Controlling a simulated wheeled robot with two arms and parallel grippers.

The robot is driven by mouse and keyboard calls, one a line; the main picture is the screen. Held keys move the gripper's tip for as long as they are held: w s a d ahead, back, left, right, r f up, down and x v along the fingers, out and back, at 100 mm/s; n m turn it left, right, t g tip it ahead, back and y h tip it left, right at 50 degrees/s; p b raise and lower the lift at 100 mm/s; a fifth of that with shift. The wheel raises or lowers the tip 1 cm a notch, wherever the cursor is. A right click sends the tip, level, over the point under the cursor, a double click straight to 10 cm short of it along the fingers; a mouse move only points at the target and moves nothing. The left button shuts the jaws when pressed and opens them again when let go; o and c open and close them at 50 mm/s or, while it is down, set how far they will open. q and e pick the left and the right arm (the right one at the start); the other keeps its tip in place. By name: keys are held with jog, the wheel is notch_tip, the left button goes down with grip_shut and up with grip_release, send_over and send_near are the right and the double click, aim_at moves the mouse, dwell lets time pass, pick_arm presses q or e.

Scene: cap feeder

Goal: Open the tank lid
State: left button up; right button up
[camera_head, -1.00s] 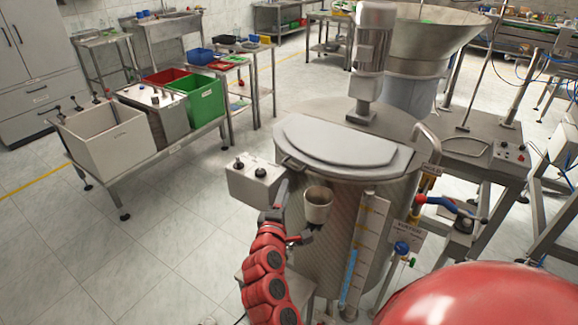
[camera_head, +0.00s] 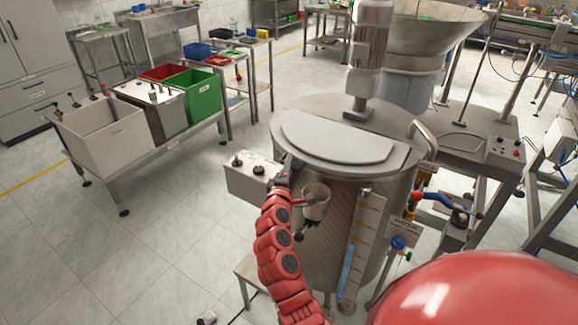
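The tank (camera_head: 335,235) is a large metal cylinder at centre right. Its lid, a pale grey half-round plate (camera_head: 338,140), lies flat and closed on top. My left gripper is not in view.
A grey control box (camera_head: 252,178) sits left of the gripper, and a metal cup (camera_head: 316,202) to its right on the tank's front. A motor (camera_head: 369,45) stands behind the lid. A blue-handled valve (camera_head: 437,197) is at right.

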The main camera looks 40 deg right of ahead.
grip_shut()
dwell(1.2)
